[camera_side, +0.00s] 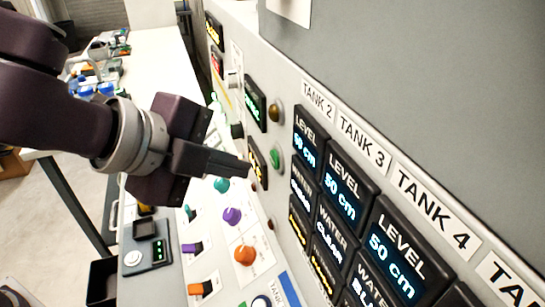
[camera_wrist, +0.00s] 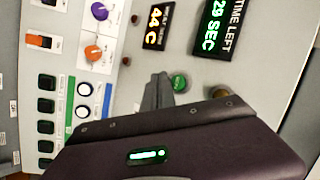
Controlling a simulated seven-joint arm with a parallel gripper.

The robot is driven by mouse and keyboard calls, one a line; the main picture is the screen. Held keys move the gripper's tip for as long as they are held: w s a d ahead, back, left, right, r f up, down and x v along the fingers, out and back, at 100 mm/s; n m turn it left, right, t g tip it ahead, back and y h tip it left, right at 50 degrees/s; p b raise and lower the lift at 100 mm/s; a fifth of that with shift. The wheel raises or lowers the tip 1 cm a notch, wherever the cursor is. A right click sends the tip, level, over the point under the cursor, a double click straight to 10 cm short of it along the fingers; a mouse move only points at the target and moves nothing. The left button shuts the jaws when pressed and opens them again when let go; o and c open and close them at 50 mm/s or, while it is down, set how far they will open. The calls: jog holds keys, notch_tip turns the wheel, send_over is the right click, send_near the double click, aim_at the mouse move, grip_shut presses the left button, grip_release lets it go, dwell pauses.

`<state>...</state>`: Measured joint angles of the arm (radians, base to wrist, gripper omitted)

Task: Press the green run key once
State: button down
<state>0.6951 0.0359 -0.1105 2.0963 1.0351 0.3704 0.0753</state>
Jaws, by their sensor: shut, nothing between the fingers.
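The green key (camera_side: 276,157) is a round button on the upright panel, just right of my fingertips in the side view. It also shows in the wrist view (camera_wrist: 179,82), close to the right of the fingers. My gripper (camera_side: 246,169) is shut and empty, its fingers pointing at the panel. In the wrist view the shut fingertips (camera_wrist: 160,80) stand beside the key, not over it. In the side view a gap shows between fingertips and key. Any lettering on the key is too small to read.
An amber button (camera_side: 275,112) sits above the green key. Purple (camera_side: 232,215) and orange (camera_side: 245,255) knobs are on the sloping console below. Tank level displays (camera_side: 345,190) line the panel at right.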

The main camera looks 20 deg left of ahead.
jog(key=shift+s+a, duration=1.25)
